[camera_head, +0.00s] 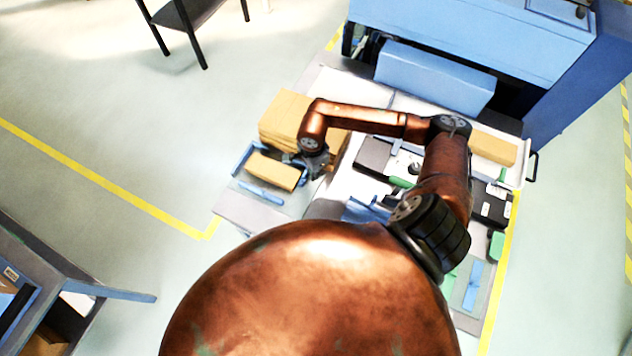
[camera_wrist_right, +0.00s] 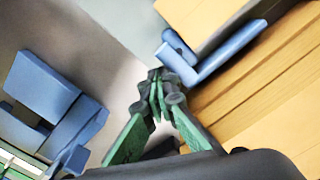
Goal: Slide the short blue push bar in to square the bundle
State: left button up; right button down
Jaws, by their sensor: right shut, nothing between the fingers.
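A small kraft-brown bundle (camera_head: 273,171) lies in a blue corner frame on the table's left part. A blue bar (camera_head: 262,193) lies along its front side, with a narrow gap. In the right wrist view a blue bar with an upright rounded tab (camera_wrist_right: 228,50) lies beside brown kraft material (camera_wrist_right: 192,12); I cannot tell for certain which bar this is. My right gripper (camera_head: 316,170) is at the bundle's right end. In the wrist view its green-padded fingers (camera_wrist_right: 156,92) are closed and empty, their tips close to the tab; contact is unclear. My left gripper is not in view.
A taller kraft stack (camera_head: 287,112) stands directly behind the bundle, partly hidden by my right arm. Blue blocks (camera_wrist_right: 42,88) stand left of the gripper in the wrist view. Black and white devices (camera_head: 375,155) and a blue machine (camera_head: 435,75) occupy the right and back.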

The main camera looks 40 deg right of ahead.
aim_at(306, 172)
jog(key=shift+w+a+b, duration=0.4)
jog(key=shift+w+b, duration=0.05)
jog(key=shift+w, duration=0.3)
jog(key=shift+w+a+b, duration=0.4)
jog(key=shift+w, duration=0.35)
jog(key=shift+s+d, duration=0.1)
jog(key=shift+s, duration=0.05)
jog(key=shift+s+d, duration=0.5)
jog(key=shift+s, duration=0.4)
jog(key=shift+s+d+p, duration=0.15)
jog(key=shift+s+d, duration=0.2)
jog(key=shift+s, duration=0.35)
jog(key=shift+s+d+p, duration=0.15)
jog(key=shift+s+d, duration=0.15)
jog(key=shift+s, duration=0.35)
jog(key=shift+s+d+p, duration=0.15)
jog(key=shift+s+d, duration=0.2)
jog(key=shift+s, duration=0.35)
notch_tip(306, 172, up, 7)
jog(key=p, duration=0.3)
